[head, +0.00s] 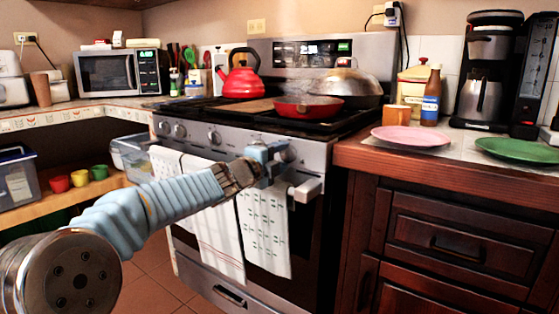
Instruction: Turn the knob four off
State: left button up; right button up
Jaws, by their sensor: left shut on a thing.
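The stove (320,150) stands in the middle of the view with a row of knobs along its front panel. Two knobs sit at the left end, one of them here (179,130), and another knob (213,137) is left of centre. My left gripper (276,153) reaches in from the lower left and is shut on the right-hand knob (289,154). The gripper hides part of this knob, so its turn angle cannot be read. My right gripper is not in view.
The oven handle (306,190) sticks out just below my gripper, with towels (262,230) hanging from it. A red kettle (241,80) and a red pan (308,106) are on the stovetop. The wooden counter (375,160) borders the stove on the right.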

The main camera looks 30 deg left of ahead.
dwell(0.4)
pick_arm(q)
jog(key=o, duration=1)
jog(key=shift+o, duration=0.2)
jog(key=s+a+p, duration=0.1)
jog(key=s, duration=1.3)
jog(key=shift+w, duration=0.1)
